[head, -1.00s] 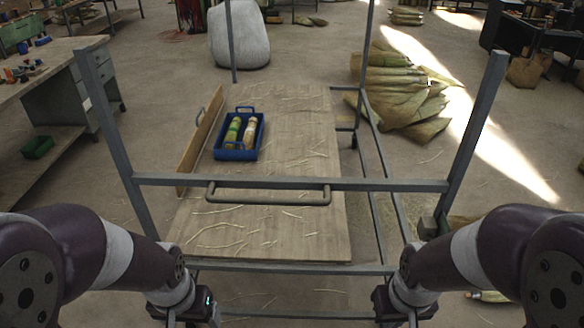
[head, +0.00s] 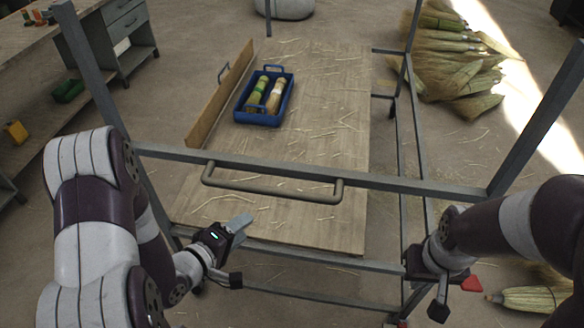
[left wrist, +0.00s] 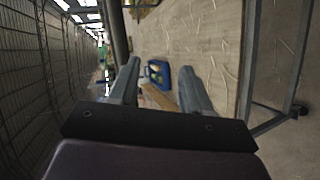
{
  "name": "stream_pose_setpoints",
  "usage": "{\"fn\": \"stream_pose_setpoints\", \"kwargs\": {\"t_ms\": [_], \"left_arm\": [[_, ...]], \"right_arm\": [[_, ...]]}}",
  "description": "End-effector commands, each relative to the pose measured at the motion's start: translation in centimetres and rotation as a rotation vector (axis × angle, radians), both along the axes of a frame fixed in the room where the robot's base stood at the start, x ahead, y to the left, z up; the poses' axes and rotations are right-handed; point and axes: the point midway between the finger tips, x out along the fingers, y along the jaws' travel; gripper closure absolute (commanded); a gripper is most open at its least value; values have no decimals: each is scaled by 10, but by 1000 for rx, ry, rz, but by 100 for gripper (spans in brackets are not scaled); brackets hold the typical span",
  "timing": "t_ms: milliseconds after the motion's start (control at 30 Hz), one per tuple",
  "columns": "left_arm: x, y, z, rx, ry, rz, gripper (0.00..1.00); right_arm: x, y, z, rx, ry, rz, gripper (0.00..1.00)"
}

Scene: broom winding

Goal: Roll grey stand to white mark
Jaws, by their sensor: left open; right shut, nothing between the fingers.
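The grey stand (head: 330,172) is a metal frame with a wooden board as its shelf. A grey bar handle (head: 270,188) is fixed to its near crossbar. My left gripper (head: 238,226) is open and empty, just below and in front of the handle's left half, apart from it. In the left wrist view its two fingers (left wrist: 160,88) are spread, with the stand's board beyond. My right gripper (head: 428,272) is shut and empty by the stand's near right corner, below the crossbar; its fingertips are hard to make out. I cannot make out a white mark.
Broom heads (head: 450,60) lie piled at the back right, and one (head: 530,298) lies at the front right. A workbench (head: 60,60) stands left.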

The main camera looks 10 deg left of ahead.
Motion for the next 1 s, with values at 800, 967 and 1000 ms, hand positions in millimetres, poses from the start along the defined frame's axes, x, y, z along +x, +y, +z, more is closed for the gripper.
{"fn": "stream_pose_setpoints", "kwargs": {"t_ms": [800,967,1000], "left_arm": [[118,-56,17,-276,-85,49,52],[124,-59,15,-276,-86,50,52],[125,-59,15,-276,-85,50,52]], "right_arm": [[0,0,7,0,0,0,100],[0,0,7,0,0,0,100],[0,0,7,0,0,0,100]]}}
